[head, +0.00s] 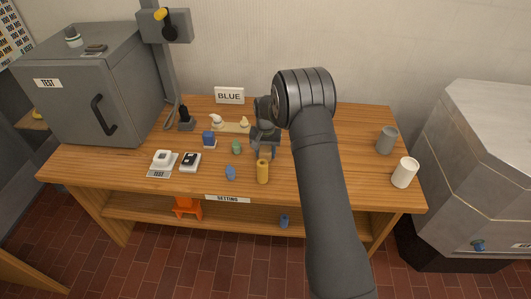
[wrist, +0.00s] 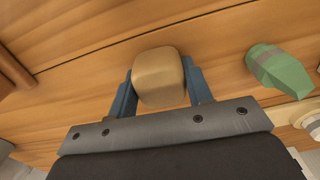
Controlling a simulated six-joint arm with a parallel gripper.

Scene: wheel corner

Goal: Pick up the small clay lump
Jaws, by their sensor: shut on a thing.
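The small clay lump (wrist: 158,78) is a tan, rounded block in the wrist view. It sits between the two blue fingers of my gripper (wrist: 160,92), one finger on each side, and the gripper is shut on it.
A green piece (head: 236,147) stands left of my gripper, also in the wrist view (wrist: 280,70). A grey cup (head: 386,139) and white cup (head: 404,172) are at right. A grey kiln (head: 70,95) is left.

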